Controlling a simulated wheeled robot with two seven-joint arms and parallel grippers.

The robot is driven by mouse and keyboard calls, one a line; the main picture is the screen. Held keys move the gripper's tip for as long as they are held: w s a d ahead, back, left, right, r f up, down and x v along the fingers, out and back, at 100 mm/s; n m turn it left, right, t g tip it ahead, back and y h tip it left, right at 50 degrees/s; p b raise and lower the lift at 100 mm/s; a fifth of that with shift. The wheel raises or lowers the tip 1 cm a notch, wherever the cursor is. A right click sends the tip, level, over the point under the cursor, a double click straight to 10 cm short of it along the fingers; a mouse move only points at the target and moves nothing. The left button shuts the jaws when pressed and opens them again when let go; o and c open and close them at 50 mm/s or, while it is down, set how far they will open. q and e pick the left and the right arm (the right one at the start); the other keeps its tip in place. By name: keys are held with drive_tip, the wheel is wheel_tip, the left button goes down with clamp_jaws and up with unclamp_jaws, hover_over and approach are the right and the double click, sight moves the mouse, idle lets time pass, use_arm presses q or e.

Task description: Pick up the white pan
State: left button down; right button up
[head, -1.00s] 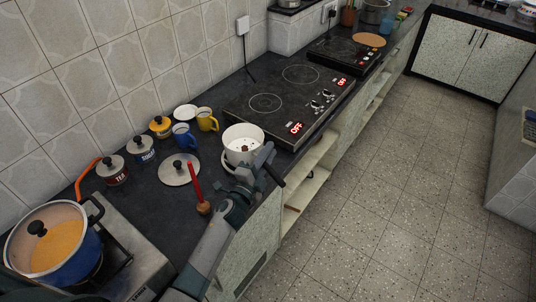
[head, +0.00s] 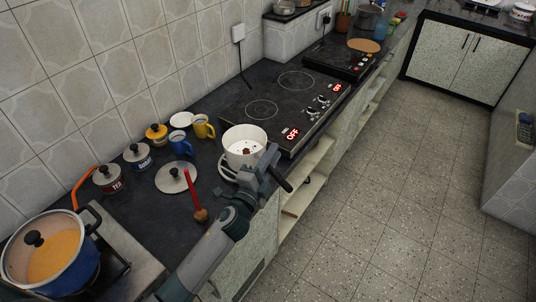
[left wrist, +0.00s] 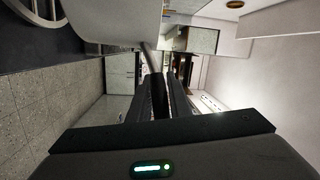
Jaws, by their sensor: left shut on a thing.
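The white pan (head: 236,150) is at the front edge of the dark counter, just left of the cooktop in the head view. It is upright, with a few small dark bits inside. My left gripper (head: 264,172) is at its near side and shut on its handle, whose dark end (head: 283,183) sticks out past the jaws. In the left wrist view, my closed fingers (left wrist: 157,96) meet at the handle below the white pan wall (left wrist: 120,18). A gap under the pan cannot be made out. My right gripper is not in view.
A metal ring (head: 226,170) shows beside the pan's base. A black cooktop (head: 270,108) lies behind. A lid (head: 176,178), a red-handled tool (head: 194,195), blue and yellow mugs (head: 181,145), canisters and a blue pot (head: 52,255) stand left.

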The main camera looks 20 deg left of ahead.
use_arm(q)
drive_tip(key=s+d+r, duration=0.4)
drive_tip(key=s+d, duration=0.1)
drive_tip(key=shift+r+b, duration=0.25)
drive_tip(key=shift+b, duration=0.1)
idle(0.3)
drive_tip(key=shift+d, duration=0.1)
drive_tip(key=shift+s, duration=0.1)
idle(0.6)
